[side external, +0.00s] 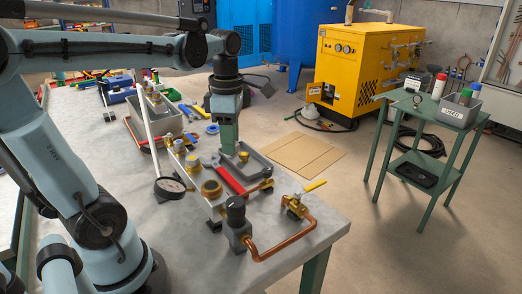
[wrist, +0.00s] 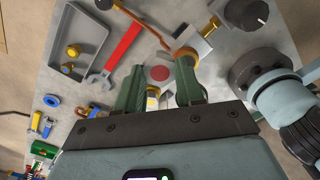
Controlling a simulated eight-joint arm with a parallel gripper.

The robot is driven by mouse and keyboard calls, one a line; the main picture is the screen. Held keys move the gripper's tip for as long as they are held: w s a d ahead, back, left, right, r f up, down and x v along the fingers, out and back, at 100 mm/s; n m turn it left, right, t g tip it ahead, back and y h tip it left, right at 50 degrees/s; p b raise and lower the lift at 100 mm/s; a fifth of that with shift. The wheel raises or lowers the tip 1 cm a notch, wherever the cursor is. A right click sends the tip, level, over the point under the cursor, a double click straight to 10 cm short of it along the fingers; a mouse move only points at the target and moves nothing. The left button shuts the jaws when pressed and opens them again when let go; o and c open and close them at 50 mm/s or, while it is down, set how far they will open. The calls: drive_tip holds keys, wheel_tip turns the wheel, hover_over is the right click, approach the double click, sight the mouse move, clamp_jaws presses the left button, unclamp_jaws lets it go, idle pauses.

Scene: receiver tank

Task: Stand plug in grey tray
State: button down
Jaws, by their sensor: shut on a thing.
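My gripper (wrist: 160,80), with green fingers, points down over the bench. It is shut on a plug (wrist: 152,92), of which a little brass shows between the fingers in the wrist view; a round red face shows just beyond it. In the side external view my gripper (side external: 228,147) is beside the grey tray, and the held plug cannot be made out. The grey tray (wrist: 95,20) lies at the upper left of the wrist view, apart from the fingers. The tray (side external: 262,163) also shows in the side external view.
A red-handled wrench (wrist: 122,50) lies between the tray and my gripper. Blue and yellow small parts (wrist: 50,101) lie loose.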

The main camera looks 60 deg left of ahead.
drive_tip(key=w+f+m, duration=0.1)
drive_tip(key=w+f, duration=0.4)
drive_tip(key=w, duration=0.7)
drive_tip(key=a+f, duration=0.2)
drive_tip(key=a, duration=0.1)
drive_tip(key=w+a+f, duration=0.1)
drive_tip(key=a+f, duration=0.1)
drive_tip(key=a, duration=0.2)
drive_tip(key=a+f, duration=0.2)
drive_tip(key=a, duration=0.1)
drive_tip(key=shift+w+a+f, duration=0.15)
drive_tip(key=shift+a+f, duration=0.05)
drive_tip(key=shift+f, duration=0.15)
drive_tip(key=shift+a+f, duration=0.1)
drive_tip(key=shift+f, duration=1.95)
drive_tip(key=shift+f, duration=0.1)
drive_tip(key=c, duration=0.7)
unclamp_jaws()
